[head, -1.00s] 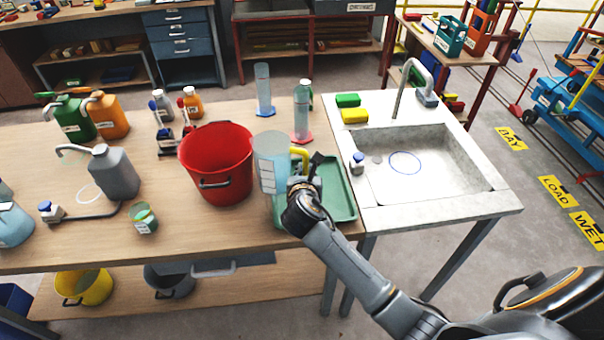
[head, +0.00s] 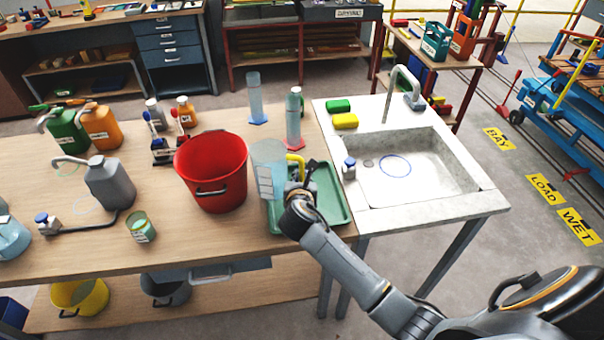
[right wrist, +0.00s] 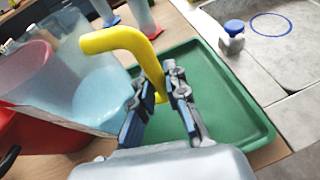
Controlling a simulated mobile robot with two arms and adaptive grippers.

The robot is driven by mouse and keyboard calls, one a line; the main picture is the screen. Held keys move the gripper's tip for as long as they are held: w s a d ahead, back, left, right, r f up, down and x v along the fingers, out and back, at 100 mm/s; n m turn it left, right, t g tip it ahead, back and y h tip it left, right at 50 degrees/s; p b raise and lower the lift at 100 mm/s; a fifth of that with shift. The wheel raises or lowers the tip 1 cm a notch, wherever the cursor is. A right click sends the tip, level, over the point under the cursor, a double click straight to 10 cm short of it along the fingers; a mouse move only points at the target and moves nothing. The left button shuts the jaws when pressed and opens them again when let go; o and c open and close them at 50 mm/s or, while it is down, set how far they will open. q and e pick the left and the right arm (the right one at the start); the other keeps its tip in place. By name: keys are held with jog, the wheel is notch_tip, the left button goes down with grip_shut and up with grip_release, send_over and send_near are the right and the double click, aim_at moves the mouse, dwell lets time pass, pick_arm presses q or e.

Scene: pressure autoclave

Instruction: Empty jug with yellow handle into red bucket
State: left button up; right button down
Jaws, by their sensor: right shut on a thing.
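The clear jug (head: 265,172) with the yellow handle (head: 296,162) is just right of the red bucket (head: 212,172) in the head view, over the left end of the green tray. It looks about upright; I cannot tell whether its base touches the tray. My right gripper (head: 299,187) is shut on the yellow handle from the right. In the right wrist view the handle (right wrist: 125,45) passes between the fingers (right wrist: 160,112), and pale blue liquid (right wrist: 100,98) shows in the jug. The bucket stands open on the bench. My left gripper is out of view.
The green tray (head: 335,208) lies between bucket and sink (head: 420,170). Two measuring cylinders (head: 255,98) (head: 293,118) stand behind the jug.

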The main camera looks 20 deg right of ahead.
aim_at(291, 156)
jog(key=shift+w+a+r+n+p, duration=0.25)
jog(key=shift+r+p, duration=0.3)
jog(key=shift+p, duration=0.2)
jog(key=shift+w+a+r+n+p, duration=0.15)
jog(key=shift+a+r+p, duration=0.1)
jog(key=shift+r+p, duration=0.35)
jog(key=shift+w+a+r+g+h+p, duration=0.2)
jog(key=shift+r+p, duration=0.45)
jog(key=shift+p, duration=0.3)
jog(key=shift+w+a+r+g+h+p, duration=0.1)
jog(key=shift+r+h+p, duration=0.1)
jog(key=shift+r+p, duration=0.6)
jog(key=shift+w+a+r+n+p, duration=0.15)
jog(key=shift+r+n+p, duration=0.1)
jog(key=shift+r+p, duration=0.25)
jog(key=shift+a+r+n+p, duration=0.15)
jog(key=shift+r+n+p, duration=0.15)
jog(key=shift+r, duration=0.4)
jog(key=w+a+r+n+g+h, duration=0.1)
jog(key=a+r+n+h, duration=0.1)
jog(key=r, duration=0.3)
jog(key=w+a+r+n+g+h, duration=0.1)
jog(key=w+r+n+h, duration=0.1)
jog(key=r+n, duration=0.2)
jog(key=shift+a+r+g+h, duration=0.3)
jog(key=shift+a+r+g, duration=0.1)
jog(key=shift+r, duration=0.55)
jog(key=shift+a+r+n, duration=0.1)
jog(key=shift+n, duration=0.15)
